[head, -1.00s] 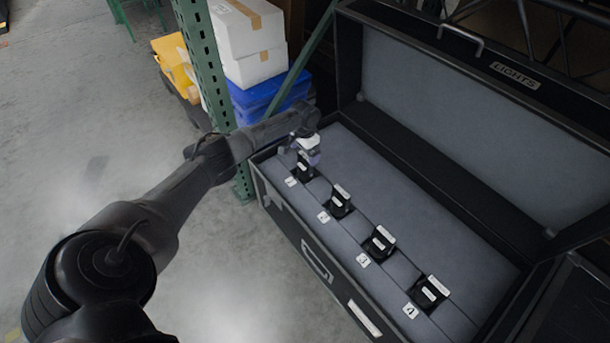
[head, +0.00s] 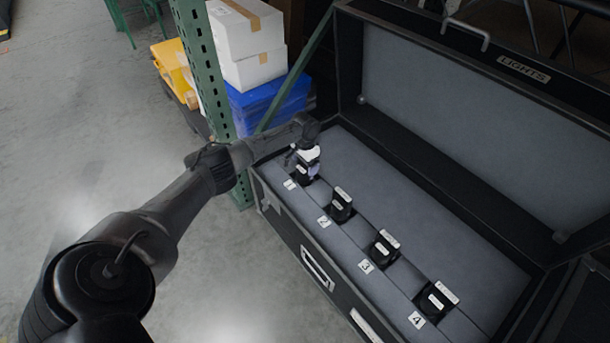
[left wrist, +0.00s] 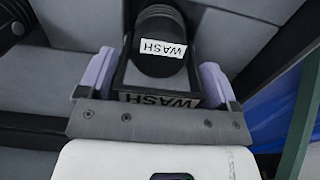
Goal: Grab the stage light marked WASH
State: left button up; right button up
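In the left wrist view the purple finger pads (left wrist: 156,78) stand on either side of the light, with narrow gaps that look open. My right gripper is not in view.
The black case (head: 345,290) has its lid (head: 440,100) raised, marked LIGHTS. Other black lights stand by tags 2 (head: 341,207), 3 (head: 384,250) and 4 (head: 434,300). A green rack post (head: 210,80) and a blue tote (head: 268,100) are close to the left arm.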

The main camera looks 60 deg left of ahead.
pick_arm(q)
jog(key=c, duration=1.4)
jog(key=shift+r, duration=0.1)
